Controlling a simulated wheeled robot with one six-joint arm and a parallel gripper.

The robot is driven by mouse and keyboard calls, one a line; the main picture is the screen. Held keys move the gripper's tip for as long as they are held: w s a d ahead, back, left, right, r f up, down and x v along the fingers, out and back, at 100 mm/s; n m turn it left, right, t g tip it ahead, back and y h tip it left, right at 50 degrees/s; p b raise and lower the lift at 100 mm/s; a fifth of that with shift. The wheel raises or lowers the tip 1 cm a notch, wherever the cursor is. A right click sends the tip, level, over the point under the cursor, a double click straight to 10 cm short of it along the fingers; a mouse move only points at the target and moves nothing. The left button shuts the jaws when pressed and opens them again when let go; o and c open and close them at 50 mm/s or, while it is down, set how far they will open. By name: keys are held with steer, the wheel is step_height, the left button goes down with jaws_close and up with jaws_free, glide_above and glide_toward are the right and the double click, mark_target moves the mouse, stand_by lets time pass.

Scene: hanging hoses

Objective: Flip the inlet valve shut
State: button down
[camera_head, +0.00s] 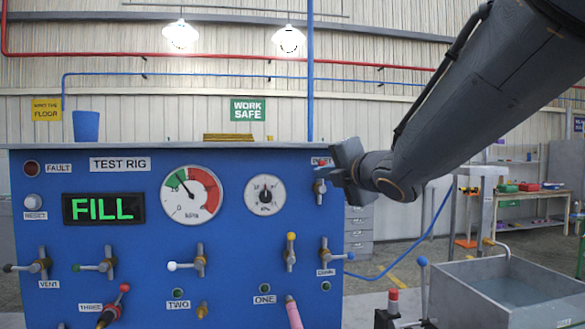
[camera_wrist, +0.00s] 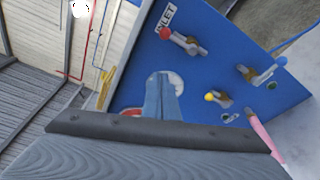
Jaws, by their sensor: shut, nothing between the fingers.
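The inlet valve (camera_head: 320,186) sits at the top right of the blue panel, its label partly hidden in the head view. In the wrist view the inlet valve (camera_wrist: 188,44) shows whole, with a red knob beside the INLET label. Its lever points up along the panel. My gripper (camera_head: 341,177) is just right of the valve in the head view, partly overlapping the panel edge. In the wrist view my gripper (camera_wrist: 161,88) has its fingers shut and empty, apart from the red knob. I cannot tell from the head view how far it is from the panel.
The yellow-knobbed valve (camera_head: 290,251) and the drain valve (camera_head: 325,257) stand below the inlet valve. A gauge (camera_head: 265,195) is to the left. A grey sink (camera_head: 505,290) stands at the right.

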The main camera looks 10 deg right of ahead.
steer(key=w+d+p, duration=0.1)
steer(key=w+p, duration=0.3)
steer(key=w, duration=0.5)
steer(key=shift+d+r, duration=0.3)
steer(key=shift+d, duration=0.05)
